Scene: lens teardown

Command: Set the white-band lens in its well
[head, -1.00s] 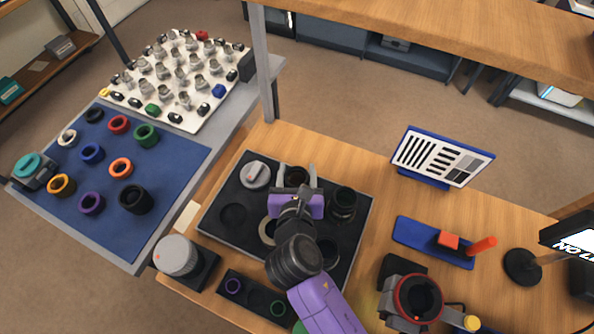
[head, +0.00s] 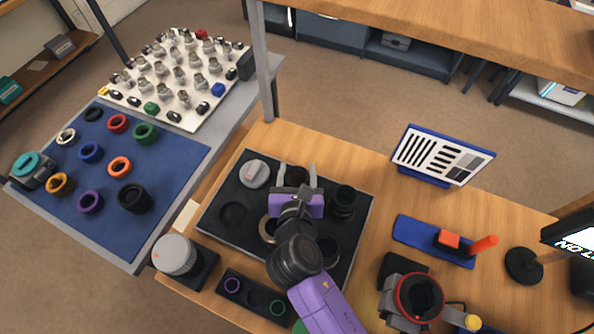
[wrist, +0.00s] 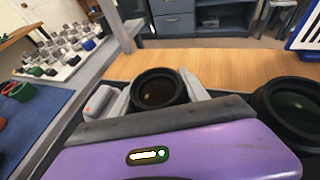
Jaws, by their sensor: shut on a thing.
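My gripper (head: 297,176) is over the far part of the dark tray (head: 365,222). Its two grey fingers are shut on a black lens (head: 295,174), which also shows between the fingers in the wrist view (wrist: 158,88). I look down into its dark open top, and it looks upright. No white band shows on it; its side is mostly hidden by the fingers and the purple gripper body. I cannot tell whether it rests in a well or hangs just above the tray. An empty round well (head: 232,214) shows at the tray's left.
A grey-capped lens (head: 254,173) stands left of my gripper and a tall black lens (head: 343,201) stands right, both close. A small dark tray with rings (head: 256,295) lies in front. Several coloured rings lie on the blue mat (head: 180,165). A chart stand (head: 441,157) is at right.

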